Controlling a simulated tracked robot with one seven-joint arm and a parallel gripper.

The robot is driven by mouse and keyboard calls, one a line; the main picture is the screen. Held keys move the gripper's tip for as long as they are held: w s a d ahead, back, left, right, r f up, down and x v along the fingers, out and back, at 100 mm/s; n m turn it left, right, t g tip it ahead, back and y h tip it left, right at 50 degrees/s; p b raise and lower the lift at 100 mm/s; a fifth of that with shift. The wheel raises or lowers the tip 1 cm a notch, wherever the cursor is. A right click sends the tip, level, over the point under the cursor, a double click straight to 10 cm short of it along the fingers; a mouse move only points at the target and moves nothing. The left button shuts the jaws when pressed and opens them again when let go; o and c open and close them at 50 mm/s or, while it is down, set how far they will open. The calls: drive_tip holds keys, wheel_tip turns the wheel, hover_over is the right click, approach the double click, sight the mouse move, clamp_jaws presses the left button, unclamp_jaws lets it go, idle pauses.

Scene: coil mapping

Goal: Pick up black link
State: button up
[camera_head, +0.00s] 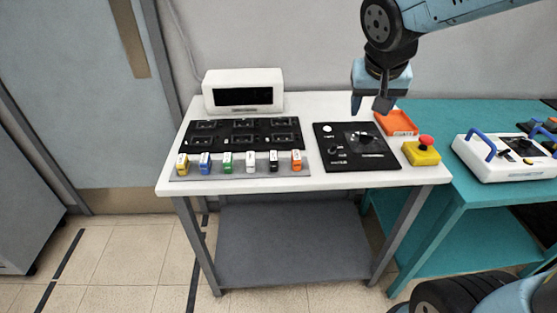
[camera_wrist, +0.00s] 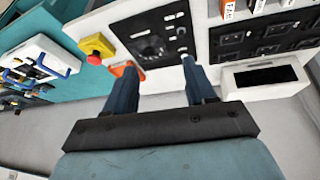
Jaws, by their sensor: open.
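The black link (camera_head: 273,160) stands in a row of coloured links along the front of the black socket board on the white table. It is between the white link (camera_head: 250,161) and the orange link (camera_head: 296,159). In the wrist view part of the link row shows at the top edge; the black link (camera_wrist: 259,6) seems to be beside the orange one, partly cut off. My gripper (camera_head: 369,104) is open and empty, fingers pointing down, above the back right of the table. It is well to the right of the black link and apart from it.
A black control panel (camera_head: 357,152) lies right of the links. An orange tray (camera_head: 396,123) and a yellow box with a red button (camera_head: 422,152) are near the right edge. A white display box (camera_head: 243,90) stands behind the socket board (camera_head: 241,136). A teal table (camera_head: 470,215) adjoins.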

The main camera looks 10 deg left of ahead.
drive_tip(key=w+a+f+n, duration=0.15)
drive_tip(key=a+f, duration=0.35)
drive_tip(key=a, duration=0.6)
drive_tip(key=y, duration=0.1)
approach(274, 157)
drive_tip(key=shift+g, duration=0.4)
drive_tip(key=x, duration=0.4)
drive_tip(key=shift+w+a+f, duration=0.1)
drive_tip(key=shift+w+f, duration=0.1)
drive_tip(key=shift+w, duration=0.15)
drive_tip(key=shift+x, duration=2.8)
clamp_jaws()
